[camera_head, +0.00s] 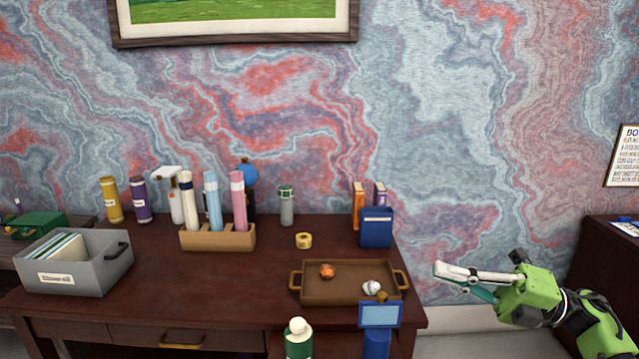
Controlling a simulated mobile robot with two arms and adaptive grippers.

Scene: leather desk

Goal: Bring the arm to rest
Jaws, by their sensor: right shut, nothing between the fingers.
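My right gripper (466,278) reaches in from the lower right on its green arm (590,320). Its pale fingers point left and are shut with nothing between them. It is in the air beside the right edge of the dark wooden desk (275,250), apart from everything on it. My left gripper does not show.
A brown tray (322,293) with two crumpled balls lies near the desk's right side. A blue box (376,228) stands behind it. A grey file box (90,275) and a rack (215,238) of rolled tubes stand further left. A dark cabinet (605,260) is at right.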

